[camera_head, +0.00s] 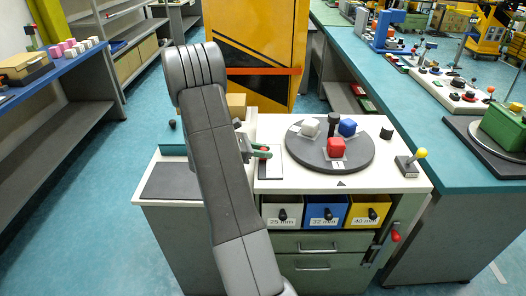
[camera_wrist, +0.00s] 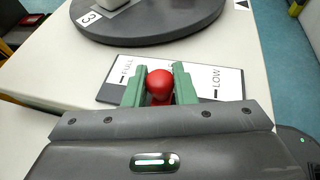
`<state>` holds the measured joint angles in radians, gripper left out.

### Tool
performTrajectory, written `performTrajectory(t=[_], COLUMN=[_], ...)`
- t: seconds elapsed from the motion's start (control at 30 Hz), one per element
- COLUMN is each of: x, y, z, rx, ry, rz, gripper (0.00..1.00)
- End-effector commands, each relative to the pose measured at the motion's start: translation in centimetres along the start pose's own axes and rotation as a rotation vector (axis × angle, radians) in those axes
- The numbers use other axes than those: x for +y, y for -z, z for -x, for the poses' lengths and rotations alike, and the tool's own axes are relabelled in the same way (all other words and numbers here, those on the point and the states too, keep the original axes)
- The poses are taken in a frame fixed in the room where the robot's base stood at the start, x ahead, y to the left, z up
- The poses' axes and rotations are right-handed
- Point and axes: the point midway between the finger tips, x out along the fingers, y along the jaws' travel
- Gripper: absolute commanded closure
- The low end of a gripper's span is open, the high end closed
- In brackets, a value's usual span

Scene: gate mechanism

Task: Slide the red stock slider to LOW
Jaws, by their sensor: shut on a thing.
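The red stock slider's round knob (camera_wrist: 160,80) sits between the two green fingers of my gripper (camera_wrist: 159,88), which are shut on it. The white slider plate (camera_wrist: 229,83) has FULL printed at its left and LOW at its right in the wrist view. The knob stands between these two words, about mid-plate. The fingers and knob hide the slot and most of any middle lettering. In the head view, my gripper (camera_head: 262,152) is beside my arm over the plate (camera_head: 271,173), and my arm hides part of the area.
A dark round turntable (camera_head: 300,154) with white, blue and red blocks lies just beyond the plate. A yellow-knobbed lever (camera_head: 420,154) stands at the right of the white worktop. Labelled bins (camera_head: 325,212) and drawers are below its front edge.

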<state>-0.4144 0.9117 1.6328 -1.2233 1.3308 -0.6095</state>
Motion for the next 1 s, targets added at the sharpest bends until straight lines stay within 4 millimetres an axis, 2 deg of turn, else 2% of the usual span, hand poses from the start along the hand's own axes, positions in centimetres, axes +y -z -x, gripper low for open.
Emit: performTrajectory(t=[0.13,0.4,0.5,0.83,0.87,0.93,1.0], x=[-0.6,-5.0,-5.9,-6.3,-6.3,-6.2,-6.2], y=[0.1,0.6,0.7,0.7,0.7,0.7,0.7], z=[0.2,1.3,1.5,1.5,1.5,1.5,1.5], rx=[0.0,0.001,0.0,0.0,0.0,0.0,0.0], ry=[-0.001,-0.002,-0.001,0.003,0.003,0.002,0.002], rz=[0.0,0.001,0.0,0.001,0.001,0.001,0.001], gripper=[1.0,1.0,1.0,1.0,0.7,0.57,0.55])
